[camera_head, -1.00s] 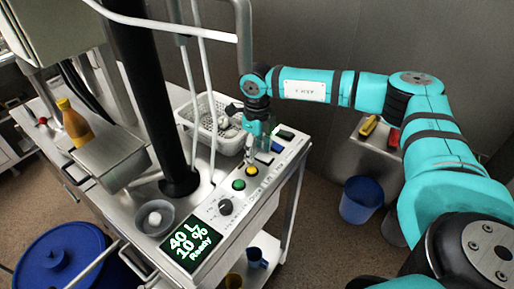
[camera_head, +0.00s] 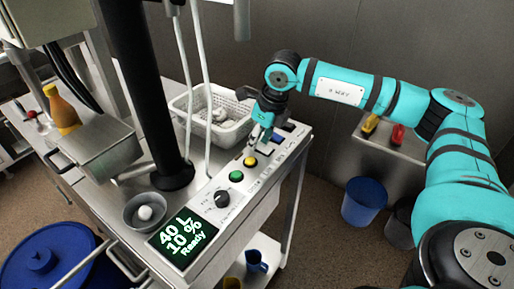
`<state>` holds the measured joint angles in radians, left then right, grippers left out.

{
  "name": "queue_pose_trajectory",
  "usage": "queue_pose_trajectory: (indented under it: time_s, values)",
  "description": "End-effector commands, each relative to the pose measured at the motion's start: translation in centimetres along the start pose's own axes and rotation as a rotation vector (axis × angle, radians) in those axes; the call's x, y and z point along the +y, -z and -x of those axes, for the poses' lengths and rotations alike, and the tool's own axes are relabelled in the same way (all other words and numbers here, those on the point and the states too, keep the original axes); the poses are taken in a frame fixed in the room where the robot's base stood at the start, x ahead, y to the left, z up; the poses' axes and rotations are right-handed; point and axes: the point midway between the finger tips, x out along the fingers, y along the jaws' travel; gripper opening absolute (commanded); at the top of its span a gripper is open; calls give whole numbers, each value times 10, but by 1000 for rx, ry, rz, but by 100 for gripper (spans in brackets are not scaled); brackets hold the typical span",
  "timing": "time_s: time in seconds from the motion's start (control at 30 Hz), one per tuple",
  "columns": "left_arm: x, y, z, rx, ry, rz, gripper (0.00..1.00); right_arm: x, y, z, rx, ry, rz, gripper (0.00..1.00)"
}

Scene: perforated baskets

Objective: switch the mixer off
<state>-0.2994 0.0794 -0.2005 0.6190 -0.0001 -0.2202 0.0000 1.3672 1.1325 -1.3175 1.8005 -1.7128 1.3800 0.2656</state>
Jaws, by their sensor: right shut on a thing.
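The mixer's control panel (camera_head: 208,219) runs along the front edge of the steel cart. It carries a lit display (camera_head: 182,238) reading "40 L 10 % Ready", a black knob (camera_head: 221,198), a green button (camera_head: 236,176), a yellow button (camera_head: 250,161) and a blue switch (camera_head: 275,138). My right gripper (camera_head: 262,136) is over the panel's far end, pointing down beside the blue switch and beyond the yellow button. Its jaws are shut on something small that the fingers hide. My left gripper is not in view.
A white perforated basket (camera_head: 236,131) stands on the cart close behind my right gripper. A black column (camera_head: 140,90) and pale hoses rise left of the panel. A small bowl (camera_head: 131,222) holds a white ball. A blue bin (camera_head: 364,198) stands on the floor at right.

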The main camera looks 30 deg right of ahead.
Motion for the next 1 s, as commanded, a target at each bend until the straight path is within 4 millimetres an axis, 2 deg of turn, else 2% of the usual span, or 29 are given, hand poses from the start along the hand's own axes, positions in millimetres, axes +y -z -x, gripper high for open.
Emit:
queue_pose_trajectory:
  time_s: [0.33,0.37,0.5,0.53,0.83,1.0]
  values:
    - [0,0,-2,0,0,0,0,0,0,1,-10,1,-1,0]
    - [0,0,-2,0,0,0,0,0,0,1,-10,1,-1,28]
    - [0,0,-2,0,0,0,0,0,0,1,-9,1,-1,46]
    - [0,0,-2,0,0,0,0,0,0,1,-9,1,0,48]
    - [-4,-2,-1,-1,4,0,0,0,0,4,-9,1,0,48]
    - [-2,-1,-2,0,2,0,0,-1,0,26,-12,3,-1,48]
